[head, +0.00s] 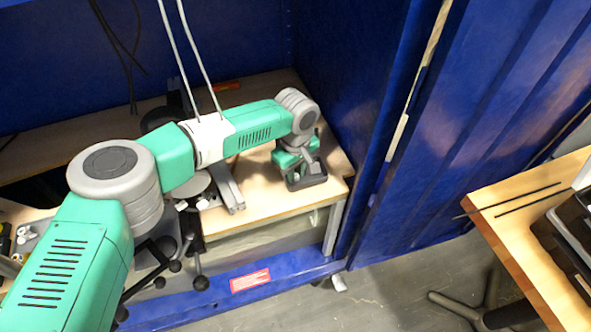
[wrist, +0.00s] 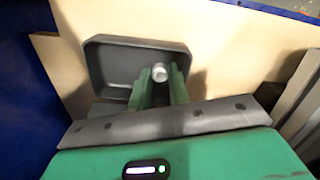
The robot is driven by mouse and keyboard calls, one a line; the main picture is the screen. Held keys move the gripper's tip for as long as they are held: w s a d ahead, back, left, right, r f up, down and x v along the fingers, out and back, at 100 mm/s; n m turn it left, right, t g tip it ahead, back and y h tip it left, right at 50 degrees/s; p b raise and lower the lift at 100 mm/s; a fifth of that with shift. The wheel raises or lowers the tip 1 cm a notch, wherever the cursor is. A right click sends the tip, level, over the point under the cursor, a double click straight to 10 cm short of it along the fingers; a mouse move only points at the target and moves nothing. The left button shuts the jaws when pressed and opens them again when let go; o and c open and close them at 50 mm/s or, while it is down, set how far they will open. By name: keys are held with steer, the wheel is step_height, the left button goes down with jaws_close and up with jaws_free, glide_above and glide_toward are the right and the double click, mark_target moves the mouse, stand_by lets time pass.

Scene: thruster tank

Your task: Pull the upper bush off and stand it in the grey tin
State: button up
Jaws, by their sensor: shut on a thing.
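The grey tin (wrist: 107,62) is a shallow open tray with rounded corners on the pale wooden table. Its dark rim also shows in the head view (head: 308,183), under my gripper. My gripper (wrist: 160,84) has two green fingers closed on a small silvery round bush (wrist: 159,72), seen nearly end-on. The fingers and bush lie over the right part of the tin. I cannot tell whether the bush touches the tin's floor. The tin's near side is hidden by my gripper. In the head view the bush is hidden.
A grey metal rail (head: 228,188) lies on the table left of the tin. A blue wall (head: 340,90) stands close behind and to the right. An orange-handled tool (head: 228,86) lies at the back. Bare tabletop (head: 265,200) shows in front of the tin.

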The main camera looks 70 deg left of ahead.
steer(key=o, duration=0.7)
steer(key=shift+o, duration=0.5)
steer(key=shift+w, duration=0.2)
steer(key=shift+s, duration=0.1)
steer(key=shift+r, duration=0.15)
steer(key=shift+r+p, duration=1.25)
steer(key=shift+p, duration=0.1)
steer(key=shift+s+a+r+p, duration=0.2)
steer(key=shift+s+r+p, duration=0.1)
steer(key=shift+r+p, duration=0.1)
steer(key=shift+w+d+r+p, duration=0.15)
steer(key=shift+r+p, duration=1.45)
steer(key=shift+r, duration=0.1)
